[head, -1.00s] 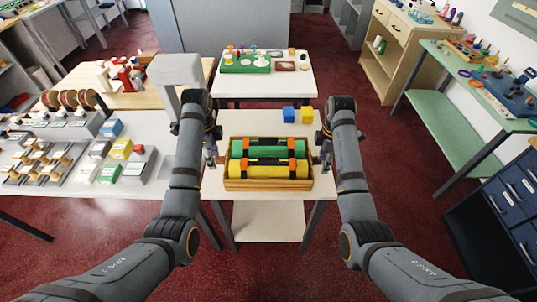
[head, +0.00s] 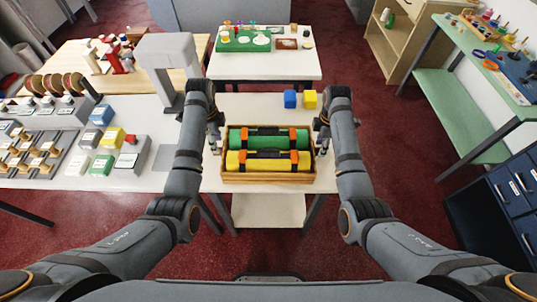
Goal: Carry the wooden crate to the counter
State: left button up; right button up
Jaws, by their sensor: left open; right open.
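The wooden crate (head: 268,179) sits on a small white table (head: 258,105) in the middle of the head view. It holds a green roll (head: 257,137) and a yellow roll (head: 265,160), each with orange bands and a black handle. My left gripper (head: 215,144) is open beside the crate's left end. My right gripper (head: 322,143) is open beside its right end. Both point down close to the crate's end walls; I cannot tell whether they touch it. The long white counter (head: 135,182) on the left bears sample racks and small coloured boxes.
A grey stand (head: 165,52) rises left of my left arm. Another white table (head: 265,70) bears a green tray (head: 243,46). Red floor (head: 395,140) is clear on the right.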

aim_at(220, 155)
pick_arm(q)
jog(key=f, duration=0.3)
jog(key=shift+s+f, duration=0.2)
jog(key=shift+f, duration=0.2)
pick_arm(e)
jog(key=f, duration=0.3)
jog(key=shift+s+f, duration=0.2)
jog(key=shift+f, duration=0.2)
pick_arm(q)
jog(key=shift+w+f, duration=0.15)
jog(key=shift+f, duration=0.5)
pick_arm(e)
jog(key=shift+w+f, duration=0.1)
jog(key=shift+f, duration=0.55)
pick_arm(q)
jog(key=shift+c, duration=0.8)
pick_arm(e)
jog(key=shift+r, duration=0.1)
jog(key=shift+c, duration=0.8)
pick_arm(q)
jog(key=c, duration=0.7)
pick_arm(e)
jog(key=c, duration=0.7)
pick_arm(q)
grip_shut()
pick_arm(e)
grip_shut()
pick_arm(q)
jog(key=shift+r, duration=0.1)
